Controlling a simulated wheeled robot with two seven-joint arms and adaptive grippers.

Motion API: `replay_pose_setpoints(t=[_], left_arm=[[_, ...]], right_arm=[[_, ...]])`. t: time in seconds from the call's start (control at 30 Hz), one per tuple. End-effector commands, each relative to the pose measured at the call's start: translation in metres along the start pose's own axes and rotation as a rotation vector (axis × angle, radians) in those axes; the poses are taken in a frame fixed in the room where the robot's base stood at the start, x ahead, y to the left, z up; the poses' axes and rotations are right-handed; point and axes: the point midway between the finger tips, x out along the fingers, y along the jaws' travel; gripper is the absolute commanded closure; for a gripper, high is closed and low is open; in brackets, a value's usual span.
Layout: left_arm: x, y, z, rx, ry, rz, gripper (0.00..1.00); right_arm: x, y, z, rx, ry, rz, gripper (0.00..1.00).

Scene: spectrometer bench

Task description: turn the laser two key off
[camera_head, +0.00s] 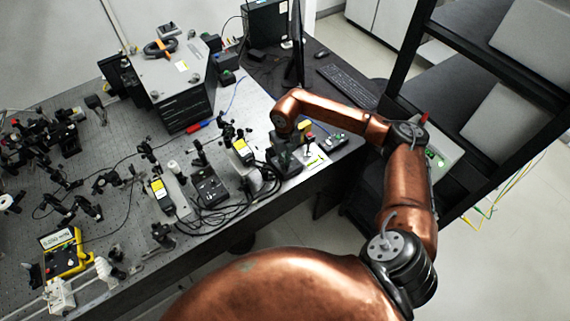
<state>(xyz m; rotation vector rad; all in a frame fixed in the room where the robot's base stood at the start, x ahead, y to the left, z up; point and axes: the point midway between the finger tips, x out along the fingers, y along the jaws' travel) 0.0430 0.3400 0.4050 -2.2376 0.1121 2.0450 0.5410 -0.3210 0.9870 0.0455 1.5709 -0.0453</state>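My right arm reaches in from the lower right over the bench, and its dark gripper (285,160) hangs down near the bench's right edge. The fingers are small and dark against dark equipment, so their opening does not show. A black control box (210,188) with small controls lies to the left of the gripper. Another small control box (334,143) lies to its right. Laser heads with yellow labels stand at the left (162,194) and nearer the gripper (242,150). I cannot make out the laser two key; it is too small or hidden. My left gripper is not in view.
Black cables (240,195) loop along the bench's front edge. Optics mounts crowd the left side. A large grey instrument (178,75), a monitor (298,45) and a keyboard (346,85) stand at the back. A black shelf rack (460,85) stands at the right.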

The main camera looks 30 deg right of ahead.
Motion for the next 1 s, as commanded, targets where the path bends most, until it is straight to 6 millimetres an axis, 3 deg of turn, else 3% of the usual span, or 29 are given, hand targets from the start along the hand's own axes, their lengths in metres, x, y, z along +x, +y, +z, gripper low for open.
replay_pose_setpoints(t=[0.33, 0.87, 0.9, 1.0], left_arm=[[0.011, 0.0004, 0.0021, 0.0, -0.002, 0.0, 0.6], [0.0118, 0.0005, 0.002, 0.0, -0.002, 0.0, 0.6], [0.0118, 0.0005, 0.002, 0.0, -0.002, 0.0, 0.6], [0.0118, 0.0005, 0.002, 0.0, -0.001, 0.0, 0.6]], right_arm=[[0.0002, 0.0009, 0.0005, -0.132, -0.001, -0.001, 1.0], [-0.0006, 0.0012, 0.0003, -0.152, -0.001, 0.0, 1.0], [-0.0006, 0.0011, 0.0003, -0.152, -0.001, 0.0, 0.93], [-0.0005, 0.0011, 0.0003, -0.152, -0.001, 0.0, 0.86]])
